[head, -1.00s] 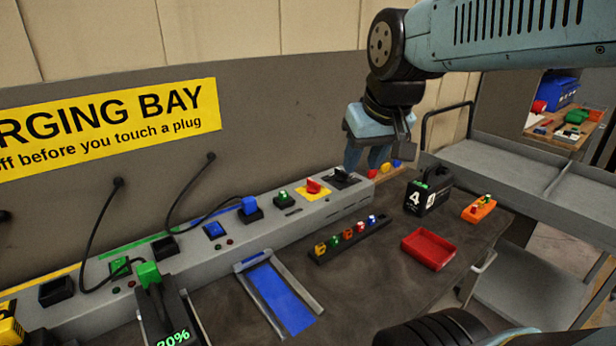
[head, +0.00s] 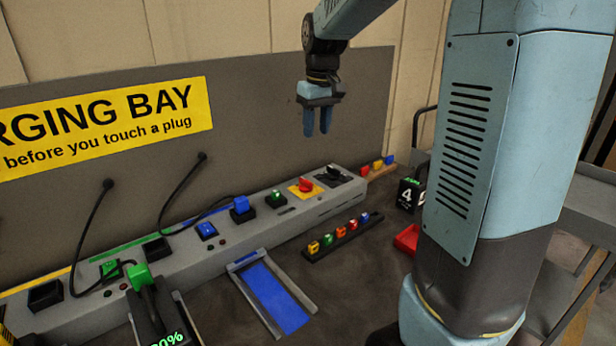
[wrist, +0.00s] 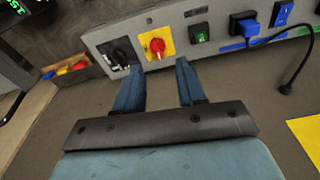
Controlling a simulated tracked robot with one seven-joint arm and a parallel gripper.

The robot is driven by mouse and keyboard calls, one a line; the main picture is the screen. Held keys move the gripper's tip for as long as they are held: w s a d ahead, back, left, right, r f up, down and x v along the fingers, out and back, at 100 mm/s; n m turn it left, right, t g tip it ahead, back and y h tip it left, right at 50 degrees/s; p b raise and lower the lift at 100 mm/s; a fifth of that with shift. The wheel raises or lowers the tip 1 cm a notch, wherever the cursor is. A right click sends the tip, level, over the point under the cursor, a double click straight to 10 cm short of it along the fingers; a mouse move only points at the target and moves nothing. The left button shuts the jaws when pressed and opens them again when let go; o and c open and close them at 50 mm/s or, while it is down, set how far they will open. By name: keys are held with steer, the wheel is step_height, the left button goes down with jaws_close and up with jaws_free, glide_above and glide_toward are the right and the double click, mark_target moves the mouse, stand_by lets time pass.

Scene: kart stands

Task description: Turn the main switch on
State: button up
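A red rotary knob on a yellow plate (head: 306,187), which looks like the main switch, sits near the right end of the grey charging strip (head: 270,222). It also shows in the wrist view (wrist: 157,46), upper middle, just beyond my fingertips. I cannot read any on or off marking on it. My gripper (head: 317,130) is empty and open, fingers apart and pointing down, in the air above the strip, touching nothing.
A green switch (head: 275,198), a blue plug (head: 242,208) and a blue switch (head: 206,230) line the strip to the left, with cables. A rack of small coloured pieces (head: 342,236) lies in front. A grey wall panel (head: 255,120) stands behind.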

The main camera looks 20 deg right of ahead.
steer(key=n+g, duration=0.1)
glide_above(305, 179)
steer(key=s, duration=0.1)
step_height(305, 179, down, 4)
steer(key=f, duration=1.5)
steer(key=shift+w, duration=0.35)
